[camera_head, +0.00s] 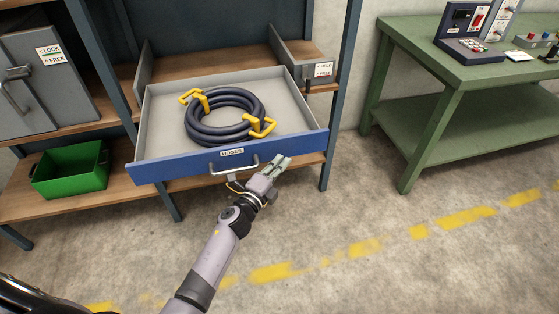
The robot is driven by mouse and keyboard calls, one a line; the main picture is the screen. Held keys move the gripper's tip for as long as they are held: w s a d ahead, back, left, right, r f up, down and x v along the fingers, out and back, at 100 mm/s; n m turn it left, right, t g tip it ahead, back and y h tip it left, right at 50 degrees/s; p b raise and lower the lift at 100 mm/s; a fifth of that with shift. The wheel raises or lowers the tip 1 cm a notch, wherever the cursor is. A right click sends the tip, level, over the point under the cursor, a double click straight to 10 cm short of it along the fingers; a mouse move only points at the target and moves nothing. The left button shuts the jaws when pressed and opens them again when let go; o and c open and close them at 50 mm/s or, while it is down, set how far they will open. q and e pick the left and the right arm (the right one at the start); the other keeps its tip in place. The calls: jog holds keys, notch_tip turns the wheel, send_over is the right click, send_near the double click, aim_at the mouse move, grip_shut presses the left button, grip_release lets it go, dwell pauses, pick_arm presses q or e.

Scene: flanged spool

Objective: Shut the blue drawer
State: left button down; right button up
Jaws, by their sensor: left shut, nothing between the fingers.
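The blue drawer (181,167) is pulled out from the shelf unit. Its blue front carries a label and a metal bar handle (234,165). Inside the grey tray lies a coiled dark hose (207,133) with yellow end fittings. My left gripper (283,163) is shut and empty, just to the right of the handle and in front of the drawer's face. I cannot tell whether its fingers touch the drawer front. My right gripper is not in view.
A green bin (72,169) and a grey cabinet door (45,83) are on the left. A blue post (341,95) stands right of the drawer. A green workbench (459,78) with control boxes is at the right. The concrete floor (370,200) in front is clear.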

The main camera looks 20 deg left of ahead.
pick_arm(q)
jog(key=shift+w+a, duration=0.3)
jog(key=shift+w, duration=0.1)
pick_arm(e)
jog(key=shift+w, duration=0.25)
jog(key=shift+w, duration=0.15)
pick_arm(q)
jog(key=shift+w, duration=0.1)
